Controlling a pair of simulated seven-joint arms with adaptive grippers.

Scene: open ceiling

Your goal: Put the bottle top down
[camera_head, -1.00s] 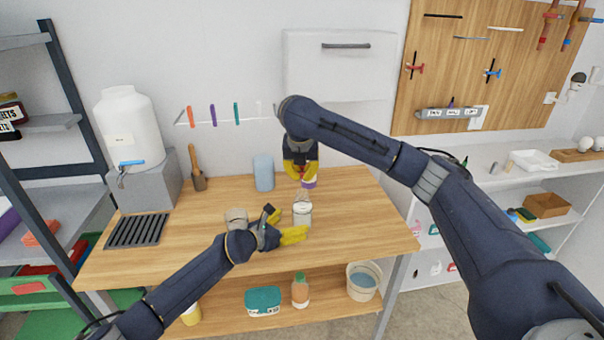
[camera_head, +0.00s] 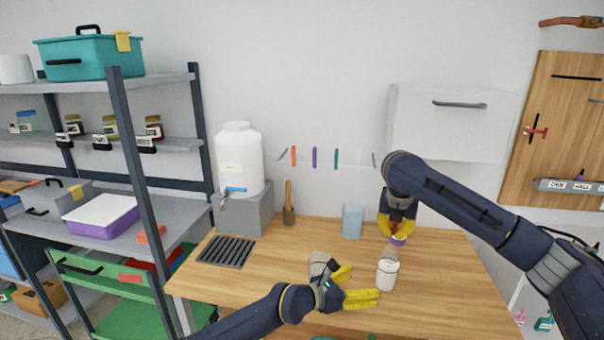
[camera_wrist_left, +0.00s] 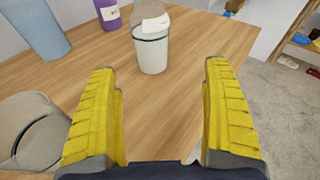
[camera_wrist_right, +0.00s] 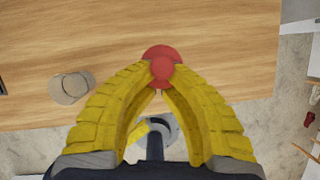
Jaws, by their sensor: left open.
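A red bottle top (camera_wrist_right: 162,66) is between the fingertips of my right gripper (camera_wrist_right: 161,84), which is closed on it and points down. In the head view my right gripper (camera_head: 397,226) is above the back part of the table. A purple bottle (camera_head: 398,240) shows just under its fingertips. In the left wrist view the purple bottle (camera_wrist_left: 108,14) has a white label and its top is cut off. I cannot tell whether top and bottle are joined. My left gripper (camera_head: 362,286) is open and empty, low over the table in front of a white jar (camera_head: 386,276).
A grey cup (camera_head: 319,262) is beside my left gripper. A blue cylinder (camera_head: 352,221) stands at the back of the wooden table (camera_head: 270,273). A black grate (camera_head: 226,252) and a white water tank (camera_head: 238,160) are left. The table's front left is clear.

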